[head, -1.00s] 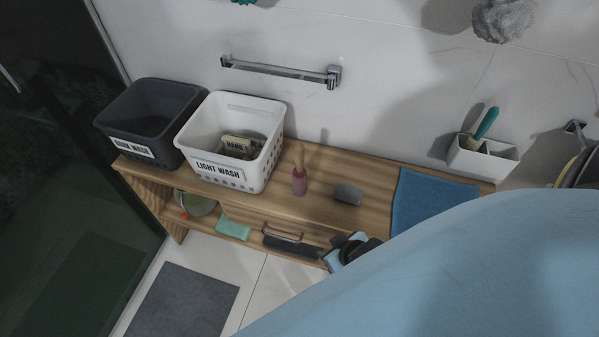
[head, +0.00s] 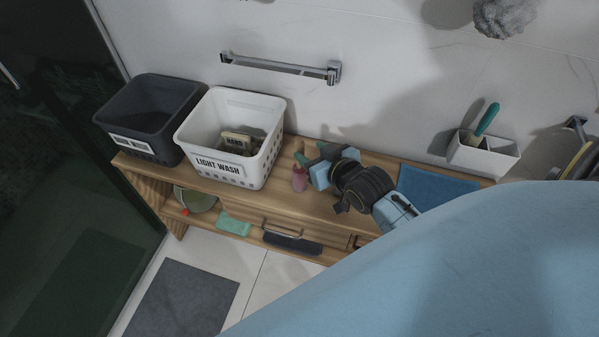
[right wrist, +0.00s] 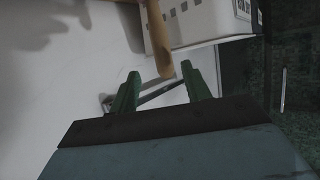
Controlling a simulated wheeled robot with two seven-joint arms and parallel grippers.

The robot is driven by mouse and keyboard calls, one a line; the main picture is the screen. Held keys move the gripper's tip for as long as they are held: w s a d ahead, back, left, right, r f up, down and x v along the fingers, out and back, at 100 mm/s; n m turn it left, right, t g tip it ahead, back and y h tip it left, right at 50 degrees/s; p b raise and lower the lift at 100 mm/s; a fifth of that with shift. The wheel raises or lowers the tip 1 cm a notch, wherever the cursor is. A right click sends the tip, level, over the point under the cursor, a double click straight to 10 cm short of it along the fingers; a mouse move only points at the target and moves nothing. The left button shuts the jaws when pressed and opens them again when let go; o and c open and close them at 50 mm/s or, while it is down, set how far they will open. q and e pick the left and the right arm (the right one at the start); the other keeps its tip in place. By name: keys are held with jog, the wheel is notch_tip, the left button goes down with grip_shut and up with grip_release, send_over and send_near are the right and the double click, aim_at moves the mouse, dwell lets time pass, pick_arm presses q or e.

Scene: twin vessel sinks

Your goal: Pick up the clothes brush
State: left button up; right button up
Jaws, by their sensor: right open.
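The likely clothes brush (head: 299,181) stands upright on the wooden bench, with a pink lower part and a wooden handle. In the right wrist view its wooden handle (right wrist: 158,42) comes down from the top, its end near the gap between the green fingertips. My right gripper (head: 313,156) is open beside the handle in the head view. The right wrist view shows both fingers (right wrist: 160,71) apart with nothing clamped. I cannot tell whether either finger touches the handle. My left gripper is not in view.
The white light-wash basket (head: 217,168) stands close left of the brush, with a dark basket (head: 127,146) beyond it. A blue cloth (head: 432,186) lies on the bench (head: 318,213) to the right. A towel bar (head: 280,68) is on the wall behind.

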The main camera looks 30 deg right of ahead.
aim_at(302, 149)
jog(key=x, duration=0.2)
jog(key=b+x, duration=0.1)
jog(key=x, duration=0.2)
jog(key=shift+w+a+f, duration=0.2)
jog(key=shift+w+a, duration=0.05)
jog(key=shift+a, duration=0.05)
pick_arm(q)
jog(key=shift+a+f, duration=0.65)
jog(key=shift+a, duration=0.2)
pick_arm(e)
grip_shut()
